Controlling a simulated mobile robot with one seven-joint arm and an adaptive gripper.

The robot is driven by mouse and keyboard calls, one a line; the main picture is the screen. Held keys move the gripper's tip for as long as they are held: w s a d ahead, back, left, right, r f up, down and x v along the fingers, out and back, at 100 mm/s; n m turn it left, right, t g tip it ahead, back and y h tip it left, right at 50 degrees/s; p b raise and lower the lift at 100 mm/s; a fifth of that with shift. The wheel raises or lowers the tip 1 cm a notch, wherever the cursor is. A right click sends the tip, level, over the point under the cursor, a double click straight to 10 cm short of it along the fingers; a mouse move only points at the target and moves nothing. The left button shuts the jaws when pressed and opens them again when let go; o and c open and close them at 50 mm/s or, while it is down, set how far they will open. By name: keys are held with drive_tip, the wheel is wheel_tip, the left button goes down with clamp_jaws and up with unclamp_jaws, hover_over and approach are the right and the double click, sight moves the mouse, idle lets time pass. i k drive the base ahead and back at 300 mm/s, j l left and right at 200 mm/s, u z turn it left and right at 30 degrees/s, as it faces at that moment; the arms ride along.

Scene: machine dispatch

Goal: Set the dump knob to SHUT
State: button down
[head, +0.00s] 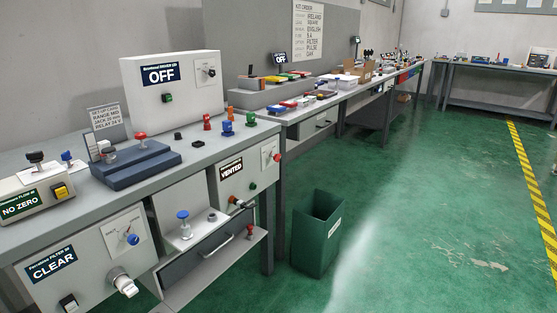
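No label reading DUMP or SHUT can be made out, so I cannot tell for certain which knob is the dump knob. A grey box (226,187) under the bench top has a sign reading VENTED (231,169), a small dial, a red knob (277,157) and a dark lever-like part (240,203) at its lower front. A lower left box (88,282) reads CLEAR and has a pale knob (124,286) on its front. My gripper does not show in this view.
A white box reading OFF (172,92) and a blue stepped block (137,166) stand on the bench (200,160). A box reading NO ZERO (30,200) is at the left. A green bin (316,232) stands on the floor right of the bench. The green floor (430,200) beyond is clear.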

sight(277, 158)
drive_tip(key=i+l, duration=0.8)
drive_tip(key=l, duration=0.25)
drive_tip(key=i+l, duration=0.45)
drive_tip(key=i+l+u, duration=0.1)
drive_tip(key=i+l, duration=0.3)
drive_tip(key=l, duration=0.15)
drive_tip(key=i+l, duration=0.35)
drive_tip(key=l, duration=0.2)
